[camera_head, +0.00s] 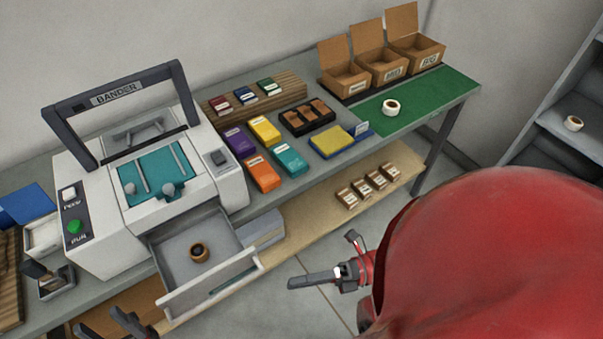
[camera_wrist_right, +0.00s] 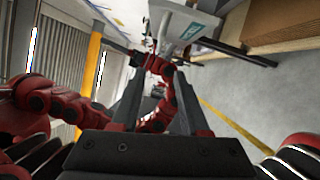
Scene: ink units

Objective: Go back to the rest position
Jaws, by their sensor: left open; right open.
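My right gripper (camera_head: 320,259) is open and empty, held out in front of the bench over the floor. Its two fingers stand apart in the right wrist view (camera_wrist_right: 158,78), with nothing between them. My left gripper (camera_head: 106,322) shows only partly at the bottom left edge of the head view. Its fingers are apart, below and left of the open drawer (camera_head: 212,287). I see nothing held in it.
The drawer of the white BANDER machine (camera_head: 82,242) is pulled out, with a brown ring (camera_head: 199,252) inside. The bench (camera_head: 262,200) holds coloured packs, open cardboard boxes (camera_head: 384,70) and a white roll (camera_head: 391,107) on a green mat (camera_head: 440,97). Shelving (camera_head: 552,122) stands at right.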

